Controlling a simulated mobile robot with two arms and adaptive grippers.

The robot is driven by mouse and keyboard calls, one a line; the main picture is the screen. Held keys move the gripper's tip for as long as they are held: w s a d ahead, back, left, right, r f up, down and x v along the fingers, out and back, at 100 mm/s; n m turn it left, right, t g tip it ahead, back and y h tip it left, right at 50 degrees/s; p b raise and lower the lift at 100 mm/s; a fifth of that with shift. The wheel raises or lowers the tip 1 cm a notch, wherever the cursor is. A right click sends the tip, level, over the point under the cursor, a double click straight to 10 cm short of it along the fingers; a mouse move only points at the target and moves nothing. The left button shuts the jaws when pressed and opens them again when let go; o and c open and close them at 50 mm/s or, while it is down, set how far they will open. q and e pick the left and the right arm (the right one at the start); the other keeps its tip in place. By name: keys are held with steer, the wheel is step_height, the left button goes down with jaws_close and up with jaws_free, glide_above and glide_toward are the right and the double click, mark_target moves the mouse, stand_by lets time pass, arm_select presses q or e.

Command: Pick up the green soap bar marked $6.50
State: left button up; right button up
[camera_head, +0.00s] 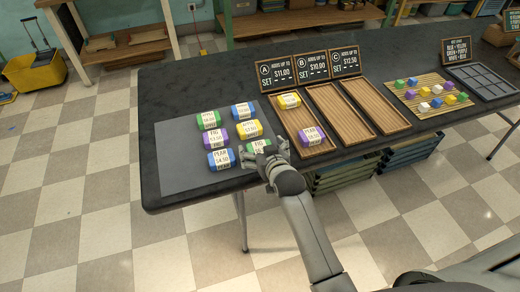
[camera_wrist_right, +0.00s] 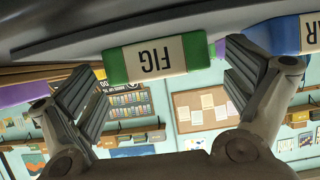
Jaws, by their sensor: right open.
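A green soap bar labelled FIG (camera_head: 257,146) lies at the front right of the grey mat (camera_head: 180,181); my gripper covers part of it and its price is not readable. My right gripper (camera_head: 264,156) is open at the bar's near side. In the right wrist view the same FIG bar (camera_wrist_right: 150,59) shows upside down between the spread fingers (camera_wrist_right: 163,88), with nothing gripped. Another green bar (camera_head: 208,119) lies at the mat's back left; its price is too small to read surely. My left gripper is not in view.
A blue bar (camera_head: 221,160) lies left of the FIG bar and a yellow bar (camera_head: 248,130) behind it. Wooden tray A (camera_head: 294,120) stands to the right, holding a yellow bar (camera_head: 289,101) and a purple bar (camera_head: 311,137). The black table's (camera_head: 160,205) front edge is close by.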

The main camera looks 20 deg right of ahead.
steer(key=shift+c, duration=0.4)
steer(key=c, duration=1.1)
